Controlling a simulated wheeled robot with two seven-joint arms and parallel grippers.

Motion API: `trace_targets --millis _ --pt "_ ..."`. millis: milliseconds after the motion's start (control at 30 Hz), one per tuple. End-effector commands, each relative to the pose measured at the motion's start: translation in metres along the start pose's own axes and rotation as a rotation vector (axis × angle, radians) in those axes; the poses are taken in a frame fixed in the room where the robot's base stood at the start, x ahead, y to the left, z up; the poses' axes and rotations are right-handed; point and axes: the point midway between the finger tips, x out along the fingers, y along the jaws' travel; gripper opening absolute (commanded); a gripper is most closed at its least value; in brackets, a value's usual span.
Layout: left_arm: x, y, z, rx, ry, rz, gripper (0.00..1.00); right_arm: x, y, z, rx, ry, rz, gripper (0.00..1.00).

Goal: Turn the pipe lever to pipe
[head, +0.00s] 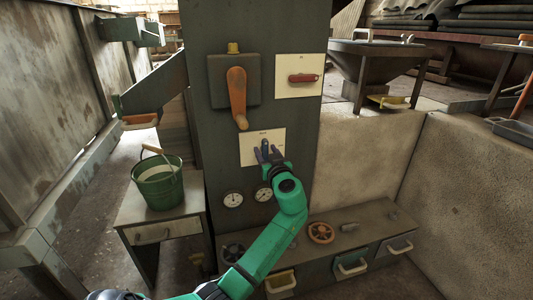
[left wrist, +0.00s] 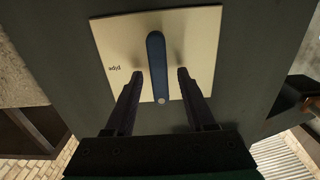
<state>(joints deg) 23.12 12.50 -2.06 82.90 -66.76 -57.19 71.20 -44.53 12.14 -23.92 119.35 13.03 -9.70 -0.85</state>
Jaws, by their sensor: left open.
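The pipe lever is a dark blue bar (left wrist: 156,68) on a cream plate (left wrist: 104,37). In the head view the lever (head: 264,146) and plate (head: 247,150) are on the dark panel, below the orange handle. My left gripper (head: 268,156) is open at the lever. In the left wrist view its two fingers (left wrist: 157,80) are on either side of the lever, with gaps showing. My right gripper is not in view.
An orange handle (head: 237,95) and a plate with a red lever (head: 303,78) are above. Two gauges (head: 232,199) are below. A green bucket (head: 158,184) stands on a small table at left. A low bench (head: 355,232) with handwheels is at lower right.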

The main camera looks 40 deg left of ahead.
Motion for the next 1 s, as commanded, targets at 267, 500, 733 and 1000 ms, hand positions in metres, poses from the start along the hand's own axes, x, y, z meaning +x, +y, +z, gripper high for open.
trace_targets --millis 267,500,733,1000 --pt "-0.0006 0.0002 0.0003 0.0 -0.001 0.0 0.0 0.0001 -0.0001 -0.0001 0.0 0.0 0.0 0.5" --pt "-0.0008 0.0004 0.0006 0.014 -0.001 0.0 0.0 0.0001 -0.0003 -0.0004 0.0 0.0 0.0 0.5" --pt "-0.001 0.0011 0.0008 0.094 -0.002 0.0 0.0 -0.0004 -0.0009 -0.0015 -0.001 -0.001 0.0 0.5" --pt "-0.0012 0.003 0.0011 0.295 -0.003 0.0 0.0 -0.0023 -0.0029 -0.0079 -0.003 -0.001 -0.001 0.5"
